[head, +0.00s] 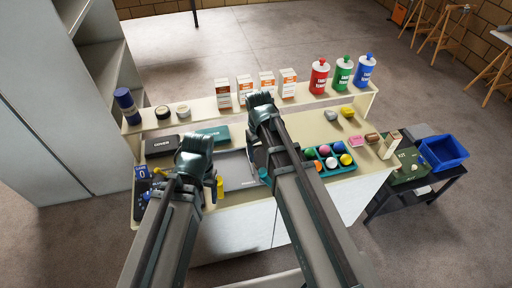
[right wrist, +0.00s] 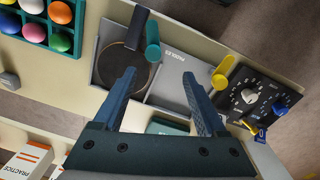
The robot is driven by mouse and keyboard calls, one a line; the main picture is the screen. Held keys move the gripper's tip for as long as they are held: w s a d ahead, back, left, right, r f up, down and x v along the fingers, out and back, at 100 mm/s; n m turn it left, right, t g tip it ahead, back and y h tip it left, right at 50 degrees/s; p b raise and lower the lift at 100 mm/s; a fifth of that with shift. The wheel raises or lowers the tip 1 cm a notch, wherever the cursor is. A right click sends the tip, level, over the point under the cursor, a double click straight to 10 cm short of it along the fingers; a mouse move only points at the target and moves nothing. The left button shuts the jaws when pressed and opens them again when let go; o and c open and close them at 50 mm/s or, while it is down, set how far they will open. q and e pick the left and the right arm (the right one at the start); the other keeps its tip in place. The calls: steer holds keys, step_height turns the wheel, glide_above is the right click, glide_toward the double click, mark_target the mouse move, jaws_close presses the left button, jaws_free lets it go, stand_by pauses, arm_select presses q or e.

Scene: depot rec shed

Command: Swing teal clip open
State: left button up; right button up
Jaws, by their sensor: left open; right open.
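The teal clip (right wrist: 153,40) is an upright-looking rounded bar in the right wrist view, at the paddle tray's edge beside the paddle's dark handle (right wrist: 137,27). In the head view my right arm covers most of it. My right gripper (right wrist: 160,80) is open and empty above the tray; its fingers are apart from the clip. A yellow clip (right wrist: 222,72) stands at the tray's other corner. The grey tray lid marked PADDLES (right wrist: 182,95) lies between my fingers. My left gripper (head: 207,188) is open over the counter's left part; its fingertips are mostly hidden.
A teal ball tray (head: 328,160) stands right of the paddle tray. A dark control panel with knobs (right wrist: 262,100) is past the yellow clip. White boxes (head: 245,90) and bottles (head: 343,75) line the back shelf. A blue bin (head: 443,152) is on the right side table.

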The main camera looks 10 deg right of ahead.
mark_target(263, 171)
steer(key=f+b, duration=0.4)
steer(key=w+d+f+b, duration=0.1)
steer(key=f+b, duration=0.8)
steer(key=b, duration=0.1)
steer(key=shift+w+d+f, duration=0.15)
steer(key=shift+w+d, duration=0.1)
steer(key=shift+w, duration=0.05)
jaws_close()
stand_by(0.3)
